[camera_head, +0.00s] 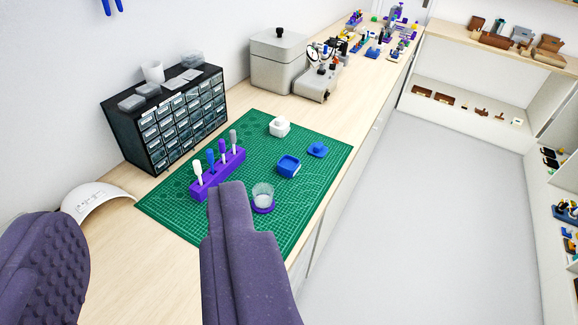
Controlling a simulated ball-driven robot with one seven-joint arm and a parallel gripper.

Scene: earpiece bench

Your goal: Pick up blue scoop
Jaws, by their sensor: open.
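A purple rack (219,176) stands on the green cutting mat (312,206) and holds several upright tools. One has a blue handle (211,160), between a white one (198,173) and a purple one (222,149); a grey one (233,139) is at the far right. The blue-handled tool may be the blue scoop; its lower end is hidden in the rack. My gripper (140,205) is open and empty, with its two dark purple fingers wide apart in the foreground. The right finger overlaps the near part of the mat, with its tip appearing just below the rack.
On the mat are a clear cup (263,191) on a purple base, a blue square box (289,165), a blue lid-like piece (317,149) and a white container (279,127). A drawer cabinet (180,125) stands behind left. A white curved object (95,200) lies at left.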

